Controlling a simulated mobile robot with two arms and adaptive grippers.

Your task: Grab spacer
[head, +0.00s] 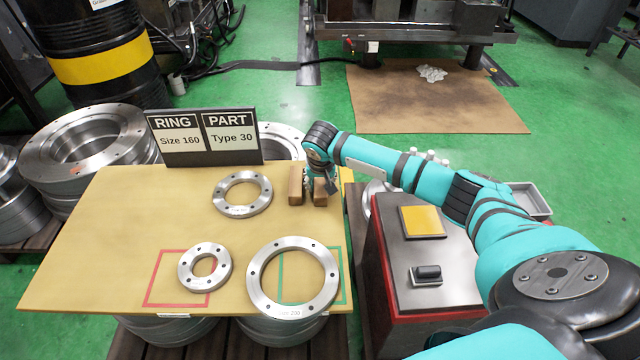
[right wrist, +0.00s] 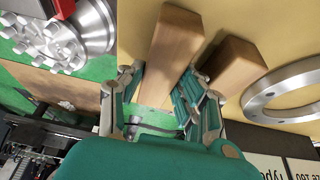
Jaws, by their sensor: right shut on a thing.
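Two wooden blocks, which look like the spacers, stand side by side near the right rear edge of the tan board. My right gripper (head: 319,181) comes in from the right and is shut on the right-hand spacer (head: 320,196). In the right wrist view its fingers (right wrist: 160,95) lie on either side of this spacer (right wrist: 172,48). The other spacer (head: 296,183) is just left of the gripper and free; it also shows in the right wrist view (right wrist: 236,64), outside the fingers. I cannot tell whether the held spacer still touches the board. My left gripper is not in view.
The tan board (head: 120,215) carries a medium ring (head: 225,204), a small ring (head: 187,276) in a red square, and a large ring (head: 260,296) over a green square. A sign (head: 205,150) reads Ring Size 160, Part Type 30. A red-sided machine (head: 440,290) stands at right.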

